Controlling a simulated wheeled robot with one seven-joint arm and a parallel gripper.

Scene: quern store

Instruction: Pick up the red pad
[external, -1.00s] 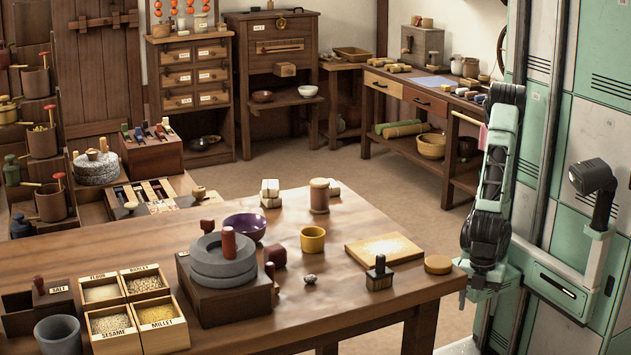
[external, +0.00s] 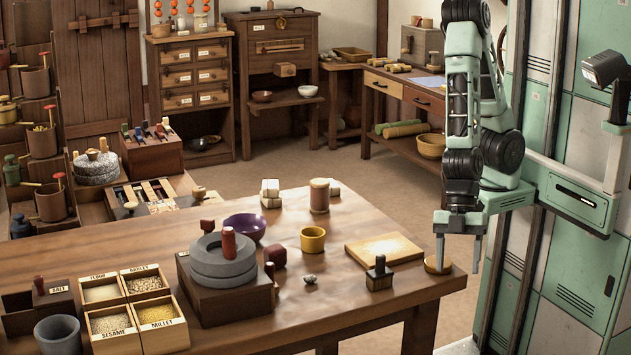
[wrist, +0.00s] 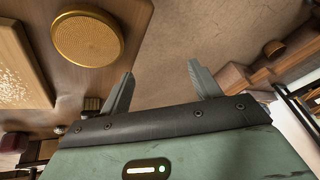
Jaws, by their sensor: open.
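My gripper (external: 459,262) is open and empty, pointing down at the right corner of the front table. In the wrist view its two fingers (wrist: 160,85) stand apart with nothing between them. In the external view the left finger overlaps a round tan disc (external: 432,266); in the wrist view the disc (wrist: 88,38) lies outside the fingers, beyond the left one. I cannot identify a red pad for certain. A small dark red piece (external: 275,256) lies right of the stone quern (external: 222,268), well left of my gripper.
A wooden board (external: 383,250) with pale grain and a dark brush (external: 379,276) stand left of the disc. A yellow cup (external: 312,240) and purple bowl (external: 246,226) are farther left. The back bench (external: 395,88) is partly hidden by my arm. Open floor lies between the tables.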

